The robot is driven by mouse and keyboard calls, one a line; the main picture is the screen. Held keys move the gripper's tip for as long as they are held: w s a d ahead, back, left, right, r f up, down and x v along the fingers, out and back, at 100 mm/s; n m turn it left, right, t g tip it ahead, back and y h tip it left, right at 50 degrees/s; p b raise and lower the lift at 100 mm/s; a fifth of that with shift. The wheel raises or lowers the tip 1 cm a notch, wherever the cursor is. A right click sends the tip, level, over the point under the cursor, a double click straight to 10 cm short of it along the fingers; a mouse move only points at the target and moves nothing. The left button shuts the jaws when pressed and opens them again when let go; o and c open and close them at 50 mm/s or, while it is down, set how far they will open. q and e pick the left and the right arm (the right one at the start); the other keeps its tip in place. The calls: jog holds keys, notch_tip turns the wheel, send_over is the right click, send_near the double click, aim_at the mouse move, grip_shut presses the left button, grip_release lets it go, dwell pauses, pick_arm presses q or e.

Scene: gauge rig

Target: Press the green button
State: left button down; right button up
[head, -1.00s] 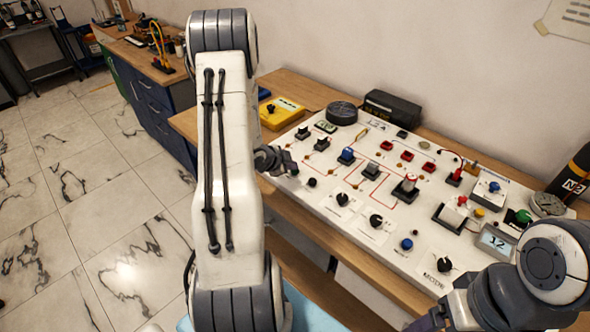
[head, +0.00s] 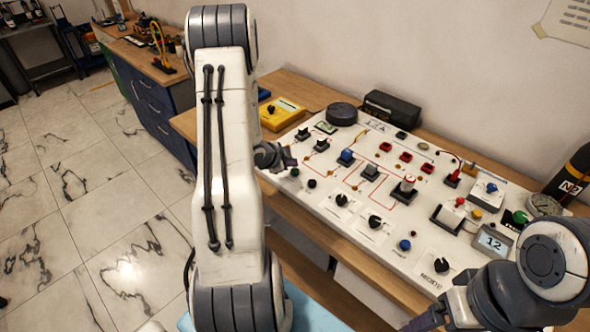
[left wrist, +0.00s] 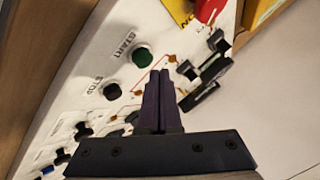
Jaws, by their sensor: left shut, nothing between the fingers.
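The green button (head: 295,172) sits at the front left of the white panel (head: 330,222), beside a black button (head: 311,183). In the left wrist view the green button (left wrist: 142,57) is round, next to the printed word START, and the black button (left wrist: 112,91) is by STOP. My left gripper (head: 289,162) is shut and empty, just behind and left of the green button in the head view. In the left wrist view its closed fingertips (left wrist: 160,74) appear just below and right of the button. Contact is not visible.
The panel carries several knobs, switches and red sockets, with a green knob (head: 520,217) and a small display (head: 493,242) at the right. A yellow box (head: 282,113), black disc (head: 342,114) and black box (head: 392,108) stand behind it. Floor at left is clear.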

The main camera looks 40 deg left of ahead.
aim_at(292, 172)
pick_arm(q)
notch_tip(292, 172, up, 5)
jog(key=p, duration=0.4)
dwell(0.8)
